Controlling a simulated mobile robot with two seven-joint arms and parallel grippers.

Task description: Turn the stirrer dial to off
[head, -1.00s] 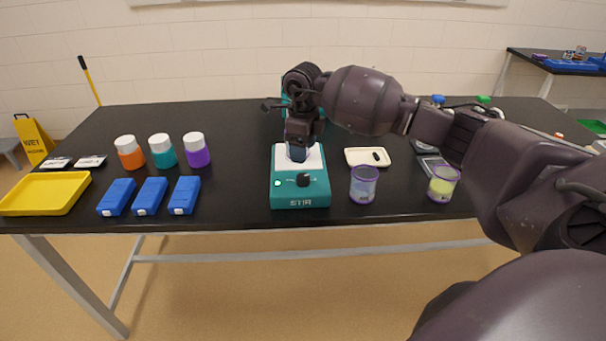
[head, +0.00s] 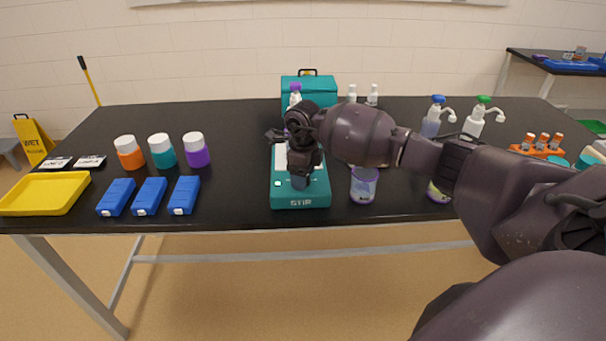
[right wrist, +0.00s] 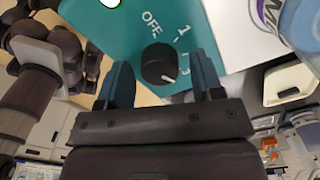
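The teal stirrer (head: 302,200) stands near the front edge of the black table, marked STIR, with a white top plate (head: 281,158). Its black dial (right wrist: 159,64) shows in the right wrist view; the white pointer line is at its lower right, turned away from the OFF mark and toward the numbers. In the head view my gripper hides the dial. My right gripper (right wrist: 160,85) points at the stirrer's front panel, its two blue fingers apart on either side of the dial. Whether they touch it I cannot tell. My left gripper is not in view.
A purple-rimmed beaker (head: 363,185) stands close to the right of the stirrer. Several blue boxes (head: 150,196) lie to its left, and a yellow tray (head: 45,193) is at the far left. A teal case (head: 309,91) stands behind. My right arm partly hides a second beaker (head: 437,194).

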